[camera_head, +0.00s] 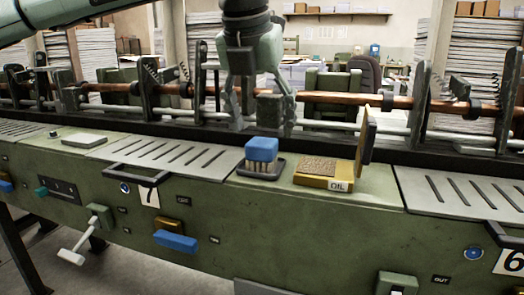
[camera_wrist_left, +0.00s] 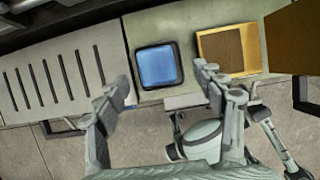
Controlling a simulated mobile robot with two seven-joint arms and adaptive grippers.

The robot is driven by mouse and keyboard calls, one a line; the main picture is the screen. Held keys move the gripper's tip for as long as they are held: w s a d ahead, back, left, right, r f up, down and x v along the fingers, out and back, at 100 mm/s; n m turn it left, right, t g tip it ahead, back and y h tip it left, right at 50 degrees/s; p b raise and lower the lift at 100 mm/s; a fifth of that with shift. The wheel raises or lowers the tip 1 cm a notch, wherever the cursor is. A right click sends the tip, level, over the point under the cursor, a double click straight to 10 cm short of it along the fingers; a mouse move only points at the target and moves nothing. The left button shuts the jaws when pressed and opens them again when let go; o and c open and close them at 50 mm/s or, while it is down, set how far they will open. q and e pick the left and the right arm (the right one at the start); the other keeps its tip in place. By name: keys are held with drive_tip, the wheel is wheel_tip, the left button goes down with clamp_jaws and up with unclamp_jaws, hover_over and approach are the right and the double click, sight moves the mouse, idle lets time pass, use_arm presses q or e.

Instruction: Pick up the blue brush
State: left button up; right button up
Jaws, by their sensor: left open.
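The blue brush (camera_head: 262,151) stands bristles down in a small dark tray (camera_head: 274,173) on top of the green machine. Its blue back also shows from above in the left wrist view (camera_wrist_left: 158,67). My left gripper (camera_head: 268,128) is open and empty, with its fingers pointing down above and slightly behind the brush in the head view. In the left wrist view the brush lies ahead of the gap between the two fingers (camera_wrist_left: 165,92), not between them. My right gripper does not show in the head view.
The yellow oil box (camera_head: 318,183) with its lid (camera_head: 365,137) upright stands just right of the brush. Slotted metal plates (camera_head: 165,155) flank both. A copper-coloured shaft (camera_head: 345,98) with dark brackets runs along behind. The machine's front edge carries handles and levers.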

sight(262, 140)
use_arm(q)
drive_tip(key=x, duration=0.4)
drive_tip(key=shift+w+a+p, duration=0.1)
drive_tip(key=shift+a+p, duration=0.2)
drive_tip(key=shift+p, duration=0.05)
drive_tip(key=shift+w+d+f, duration=0.1)
drive_tip(key=shift+w+f, duration=0.1)
drive_tip(key=shift+f, duration=0.3)
drive_tip(key=c, duration=1.3)
drive_tip(key=shift+o, duration=0.2)
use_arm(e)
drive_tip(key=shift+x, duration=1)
use_arm(q)
drive_tip(key=shift+r, duration=0.1)
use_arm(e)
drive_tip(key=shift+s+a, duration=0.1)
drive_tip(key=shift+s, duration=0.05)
use_arm(q)
wheel_tip(262, 140, up, 4)
drive_tip(key=shift+r, duration=0.1)
drive_tip(key=a+r+b, duration=0.1)
drive_tip(key=a+r, duration=0.5)
drive_tip(key=a, duration=0.5)
drive_tip(key=shift+s+a+r+b, duration=0.3)
drive_tip(key=shift+s+a+r, duration=0.05)
drive_tip(key=shift+s, duration=0.15)
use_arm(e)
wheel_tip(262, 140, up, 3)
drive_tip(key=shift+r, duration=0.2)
